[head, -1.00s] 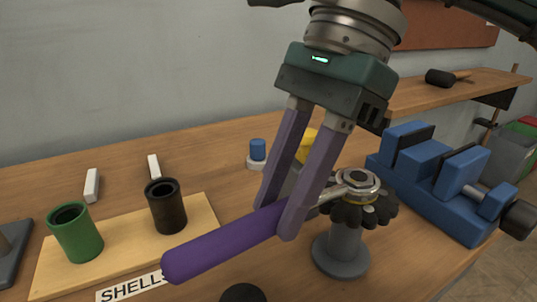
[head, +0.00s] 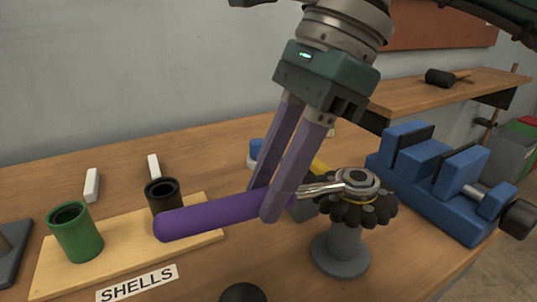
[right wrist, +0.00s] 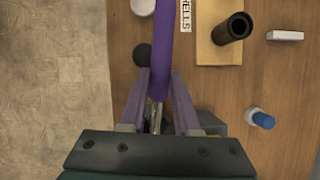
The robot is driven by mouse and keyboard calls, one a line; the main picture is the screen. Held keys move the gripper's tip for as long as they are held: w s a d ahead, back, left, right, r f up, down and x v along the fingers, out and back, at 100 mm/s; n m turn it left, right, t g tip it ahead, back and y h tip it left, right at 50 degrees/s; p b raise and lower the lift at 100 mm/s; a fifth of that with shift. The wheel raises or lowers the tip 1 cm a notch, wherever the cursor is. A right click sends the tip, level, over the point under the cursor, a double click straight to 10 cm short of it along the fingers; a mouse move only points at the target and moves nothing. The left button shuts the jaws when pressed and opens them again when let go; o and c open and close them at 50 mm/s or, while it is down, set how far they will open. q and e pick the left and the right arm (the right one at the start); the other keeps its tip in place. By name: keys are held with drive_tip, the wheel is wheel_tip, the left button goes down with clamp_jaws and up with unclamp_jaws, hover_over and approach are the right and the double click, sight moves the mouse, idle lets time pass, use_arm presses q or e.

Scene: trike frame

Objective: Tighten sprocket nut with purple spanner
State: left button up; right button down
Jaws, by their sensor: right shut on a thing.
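The purple spanner (head: 210,217) has a thick purple handle and a metal shaft with a ring end. My right gripper (head: 268,205) is shut on the spanner's handle near the shaft. The handle also shows between the fingers in the right wrist view (right wrist: 162,50). The ring end sits over the sprocket nut (head: 357,178), on top of the dark toothed sprocket (head: 362,209). The sprocket rests on a grey post (head: 342,250). The spanner lies nearly level, its handle pointing left. My left gripper is not in view.
A blue vise (head: 435,185) stands just right of the sprocket. A board (head: 200,242) with a green cup (head: 76,232) and a black cup (head: 163,193) lies left, close to the handle's end. A blue-capped item (head: 254,152) is behind the gripper.

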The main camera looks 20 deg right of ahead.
drive_tip(key=shift+w+m, duration=0.25)
drive_tip(key=shift+m, duration=0.05)
drive_tip(key=shift+s+n, duration=0.5)
drive_tip(key=shift+n, duration=0.1)
drive_tip(key=c, duration=1.2)
unclamp_jaws()
drive_tip(key=shift+s, duration=0.1)
clamp_jaws()
drive_tip(key=shift+r, duration=0.15)
drive_tip(key=shift+r, duration=0.1)
drive_tip(key=shift+r+p, duration=0.8)
drive_tip(key=shift+r, duration=0.6)
